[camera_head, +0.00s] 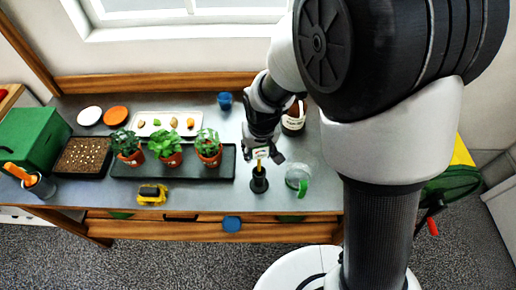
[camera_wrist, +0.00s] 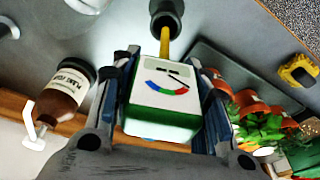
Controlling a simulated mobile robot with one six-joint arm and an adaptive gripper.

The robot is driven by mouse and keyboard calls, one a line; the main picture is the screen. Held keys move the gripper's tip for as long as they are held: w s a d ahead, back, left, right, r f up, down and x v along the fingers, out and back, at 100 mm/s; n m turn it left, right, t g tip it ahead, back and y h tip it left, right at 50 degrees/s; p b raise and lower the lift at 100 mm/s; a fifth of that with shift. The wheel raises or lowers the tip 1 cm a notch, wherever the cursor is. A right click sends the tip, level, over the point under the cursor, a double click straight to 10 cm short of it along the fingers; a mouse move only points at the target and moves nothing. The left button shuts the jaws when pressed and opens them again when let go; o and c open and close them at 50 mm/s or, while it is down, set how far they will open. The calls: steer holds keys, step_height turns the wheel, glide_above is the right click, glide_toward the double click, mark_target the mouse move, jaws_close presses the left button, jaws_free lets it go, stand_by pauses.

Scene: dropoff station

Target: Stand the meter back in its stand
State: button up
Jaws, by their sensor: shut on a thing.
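The meter (camera_head: 261,153) has a green body, a white dial face with a coloured arc, and a yellow probe. In the wrist view the meter (camera_wrist: 166,92) sits between the two fingers of my gripper (camera_wrist: 165,85), which is shut on its sides. In the head view my gripper (camera_head: 263,155) points down over the bench. The stand (camera_head: 259,185) is a black cup on a round foot, directly below the meter. The stand (camera_wrist: 168,8) also shows at the top of the wrist view. The probe tip meets the stand's mouth; I cannot tell how deep it is.
Left of the stand is a black tray (camera_head: 222,176) with potted plants. A clear jug with a green handle (camera_head: 298,180) stands close on the right. A brown bottle (camera_wrist: 62,92) is behind. A yellow device (camera_head: 152,194) lies near the front edge.

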steer(key=shift+f, duration=0.15)
stand_by(0.3)
steer(key=shift+f+b, duration=0.45)
steer(key=shift+b, duration=0.05)
steer(key=shift+f, duration=0.1)
steer(key=shift+f+b, duration=0.5)
steer(key=shift+b, duration=0.05)
steer(key=shift+f, duration=0.25)
stand_by(0.5)
steer(key=shift+f+b, duration=0.35)
steer(key=shift+b, duration=0.15)
steer(key=shift+f, duration=0.25)
steer(key=shift+f+b, duration=0.35)
steer(key=shift+b, duration=0.15)
steer(key=shift+f, duration=0.1)
stand_by(0.4)
